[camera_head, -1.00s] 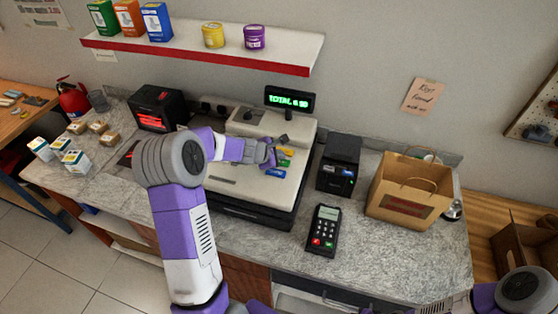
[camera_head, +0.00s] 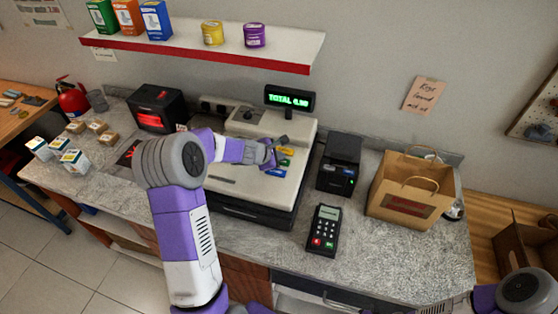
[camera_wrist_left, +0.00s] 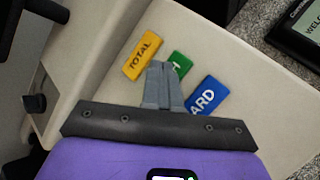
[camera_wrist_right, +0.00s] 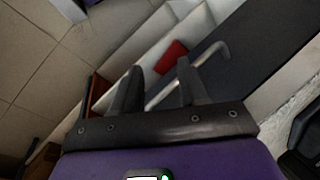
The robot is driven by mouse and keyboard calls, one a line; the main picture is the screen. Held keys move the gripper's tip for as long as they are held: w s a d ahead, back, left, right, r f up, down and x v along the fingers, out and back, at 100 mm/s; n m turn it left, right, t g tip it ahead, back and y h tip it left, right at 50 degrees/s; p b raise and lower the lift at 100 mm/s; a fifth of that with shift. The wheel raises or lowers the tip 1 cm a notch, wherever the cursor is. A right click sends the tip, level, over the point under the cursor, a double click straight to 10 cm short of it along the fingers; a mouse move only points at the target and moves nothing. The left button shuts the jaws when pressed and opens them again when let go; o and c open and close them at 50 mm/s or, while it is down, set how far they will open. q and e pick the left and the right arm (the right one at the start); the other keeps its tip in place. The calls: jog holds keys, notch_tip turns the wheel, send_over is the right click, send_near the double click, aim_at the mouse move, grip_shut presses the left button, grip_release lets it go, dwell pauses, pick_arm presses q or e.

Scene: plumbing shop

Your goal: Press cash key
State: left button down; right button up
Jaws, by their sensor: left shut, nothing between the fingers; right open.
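The cash register (camera_head: 250,187) stands on the counter, its display (camera_head: 289,98) lit green and reading a total. In the left wrist view its keys show: a yellow TOTAL key (camera_wrist_left: 142,54), a blue key ending in "ARD" (camera_wrist_left: 203,95) and a green key (camera_wrist_left: 179,63) between them, mostly hidden. My left gripper (camera_head: 272,157) is shut and empty. In the left wrist view its fingertips (camera_wrist_left: 163,66) overlap the green key; I cannot tell whether they touch it. My right gripper (camera_wrist_right: 158,75) is open and empty, low beside the counter.
A card terminal (camera_head: 324,231), a black printer (camera_head: 339,164) and a paper bag (camera_head: 411,188) stand right of the register. A black box with a red light (camera_head: 157,109) and small boxes (camera_head: 75,162) are to the left. A shelf (camera_head: 200,45) hangs above.

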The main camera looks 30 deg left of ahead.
pick_arm(q)
jog(key=shift+f, duration=0.1)
dwell(0.4)
jog(key=shift+r+p, duration=0.35)
jog(key=shift+r, duration=0.2)
notch_tip(320, 180, up, 6)
jog(key=p, duration=0.5)
dwell(0.3)
dwell(0.5)
